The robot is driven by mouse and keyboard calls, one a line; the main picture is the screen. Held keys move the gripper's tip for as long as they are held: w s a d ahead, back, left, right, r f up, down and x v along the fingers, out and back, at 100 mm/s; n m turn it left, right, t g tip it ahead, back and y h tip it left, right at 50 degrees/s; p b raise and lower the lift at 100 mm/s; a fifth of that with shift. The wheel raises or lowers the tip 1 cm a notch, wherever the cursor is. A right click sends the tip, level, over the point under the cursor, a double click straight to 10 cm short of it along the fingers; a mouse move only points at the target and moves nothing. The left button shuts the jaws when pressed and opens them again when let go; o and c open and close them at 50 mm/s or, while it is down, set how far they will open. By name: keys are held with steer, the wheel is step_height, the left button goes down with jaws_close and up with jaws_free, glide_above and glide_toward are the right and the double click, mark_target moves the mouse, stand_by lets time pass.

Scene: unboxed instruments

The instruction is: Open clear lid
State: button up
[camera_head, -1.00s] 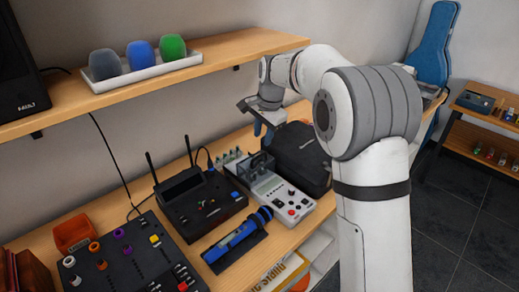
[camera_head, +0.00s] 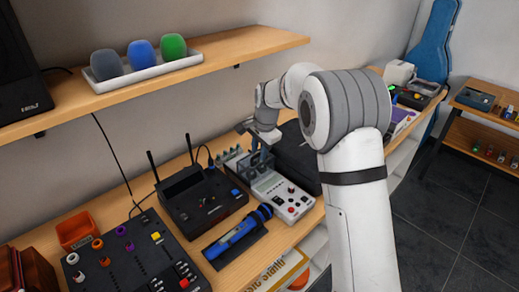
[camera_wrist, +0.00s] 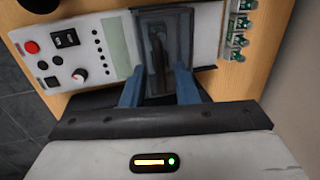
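The clear lid (camera_wrist: 165,30) is a smoky transparent box-shaped cover on the white device (camera_wrist: 113,45). A dark part shows through it. In the head view the device (camera_head: 287,197) lies on the bench, with the lid (camera_head: 257,162) at its far end, partly hidden by my gripper (camera_head: 262,145). In the wrist view my gripper (camera_wrist: 160,76) has its two blue fingers apart, one on each side of the lid's near end. Whether they touch it is not clear. The lid looks closed, though its hinge is hidden.
A black receiver with antennas (camera_head: 200,202) stands left of the device, and a blue microphone (camera_head: 237,238) lies in front. A black bag (camera_head: 297,160) is close on the right. Small green-ended connectors (camera_wrist: 240,25) sit beside the lid. A shelf (camera_head: 150,85) hangs above.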

jaws_close()
stand_by(0.3)
